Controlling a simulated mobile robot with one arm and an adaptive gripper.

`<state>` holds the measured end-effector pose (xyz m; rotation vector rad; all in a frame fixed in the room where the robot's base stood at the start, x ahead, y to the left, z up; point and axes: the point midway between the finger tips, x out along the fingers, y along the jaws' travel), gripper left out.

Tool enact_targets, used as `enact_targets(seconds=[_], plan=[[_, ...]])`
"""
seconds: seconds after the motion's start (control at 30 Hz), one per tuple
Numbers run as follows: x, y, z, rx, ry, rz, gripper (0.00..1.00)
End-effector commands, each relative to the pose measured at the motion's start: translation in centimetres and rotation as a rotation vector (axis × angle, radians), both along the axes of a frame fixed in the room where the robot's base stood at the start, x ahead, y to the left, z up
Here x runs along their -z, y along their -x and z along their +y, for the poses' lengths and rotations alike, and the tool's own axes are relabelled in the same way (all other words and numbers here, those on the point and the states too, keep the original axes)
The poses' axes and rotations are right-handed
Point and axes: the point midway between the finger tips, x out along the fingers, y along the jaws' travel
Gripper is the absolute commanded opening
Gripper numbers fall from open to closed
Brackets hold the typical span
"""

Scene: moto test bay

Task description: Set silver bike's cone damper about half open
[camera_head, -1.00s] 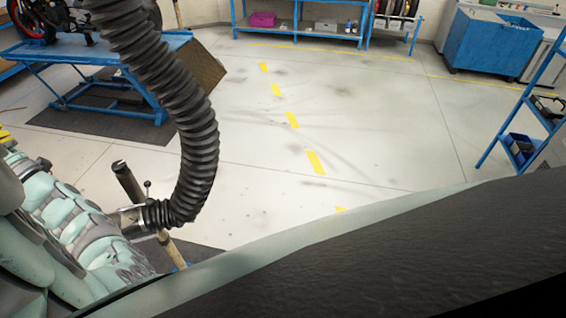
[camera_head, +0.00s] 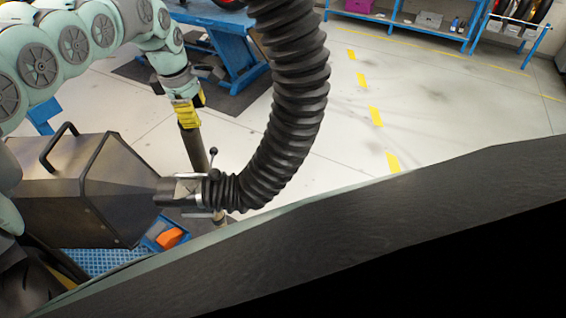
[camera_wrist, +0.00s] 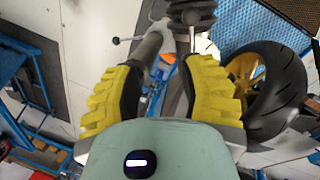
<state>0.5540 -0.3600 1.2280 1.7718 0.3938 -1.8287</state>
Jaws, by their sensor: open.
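A metal extraction cone (camera_head: 95,190) with a bar handle lies at the left in the head view. Its narrow end meets a black ribbed hose (camera_head: 293,90). The damper lever (camera_head: 213,160), with a dark ball knob, stands up at that joint. I cannot tell the damper's angle.
A black tyre with a yellow rim (camera_wrist: 280,90) is at the right in the wrist view. A blue lift table (camera_head: 235,50) is behind. Open floor (camera_head: 440,110) lies to the right.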

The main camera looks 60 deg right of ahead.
Motion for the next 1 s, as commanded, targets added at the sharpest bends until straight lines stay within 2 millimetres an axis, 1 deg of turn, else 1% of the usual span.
enact_targets(seconds=[0.03, 0.1, 0.2, 0.33, 0.4, 0.47, 0.6, 0.9, 1.0], plan=[[0.9, 0.3, 1.4, -0.011, -0.067, 0.002, 0.4], [1.4, 0.8, 2.8, -0.022, -0.134, 0.011, 0.4], [1.9, 1.1, 3.6, -0.032, -0.173, 0.018, 0.4], [3.2, 1.3, 3.5, -0.031, -0.175, 0.022, 0.4], [4.4, 1.4, 3.4, -0.029, -0.172, 0.024, 0.4], [4.9, 1.4, 3.3, -0.028, -0.169, 0.022, 0.4], [7.2, 1.5, 3.3, -0.024, -0.171, 0.024, 0.4], [10.9, 1.3, 2.9, -0.024, -0.163, 0.021, 0.4], [12.3, 1.3, 3.2, -0.025, -0.168, 0.02, 0.4]])
